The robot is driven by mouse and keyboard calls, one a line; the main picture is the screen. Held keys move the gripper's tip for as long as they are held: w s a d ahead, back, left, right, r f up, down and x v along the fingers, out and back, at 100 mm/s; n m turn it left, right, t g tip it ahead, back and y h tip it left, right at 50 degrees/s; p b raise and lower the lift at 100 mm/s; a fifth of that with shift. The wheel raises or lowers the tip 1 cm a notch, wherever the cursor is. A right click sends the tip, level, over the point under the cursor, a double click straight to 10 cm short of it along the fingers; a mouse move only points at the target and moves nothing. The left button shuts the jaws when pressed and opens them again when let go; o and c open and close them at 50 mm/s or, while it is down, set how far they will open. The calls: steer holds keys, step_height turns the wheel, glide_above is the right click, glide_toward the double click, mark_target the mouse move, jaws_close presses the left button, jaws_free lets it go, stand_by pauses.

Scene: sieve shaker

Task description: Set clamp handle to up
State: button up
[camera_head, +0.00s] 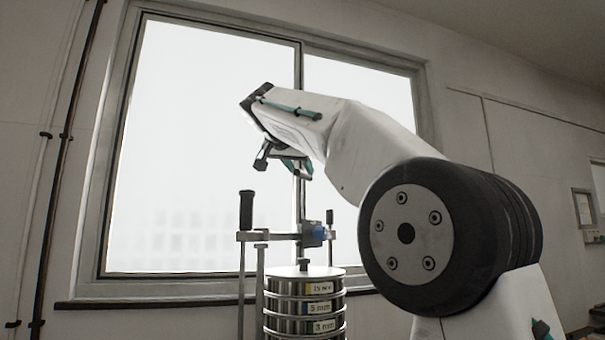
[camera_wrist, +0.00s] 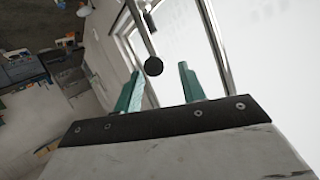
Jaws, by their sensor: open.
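The sieve shaker's clamp bar (camera_head: 280,237) spans above a stack of round sieves (camera_head: 305,305). A large black grip (camera_head: 246,210) stands upright at the bar's left end. A blue clamp block (camera_head: 316,234) sits near its right end, with a smaller black-tipped upright handle (camera_head: 330,216) beside it. I cannot tell for sure which one is the clamp handle. My gripper (camera_head: 283,168) is above the bar, between the two uprights in the picture, open and touching nothing visible. In the wrist view, a round black knob (camera_wrist: 153,66) on a metal rod appears between the open teal fingers.
A bright window (camera_head: 200,150) with a sill lies behind the shaker. Pipes (camera_head: 55,160) run down the wall at left. In the wrist view, dark cabinets or equipment (camera_wrist: 22,70) show at the left, blurred.

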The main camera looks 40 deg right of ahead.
steer(key=v, duration=0.4)
steer(key=shift+a+r, duration=0.1)
stand_by(0.4)
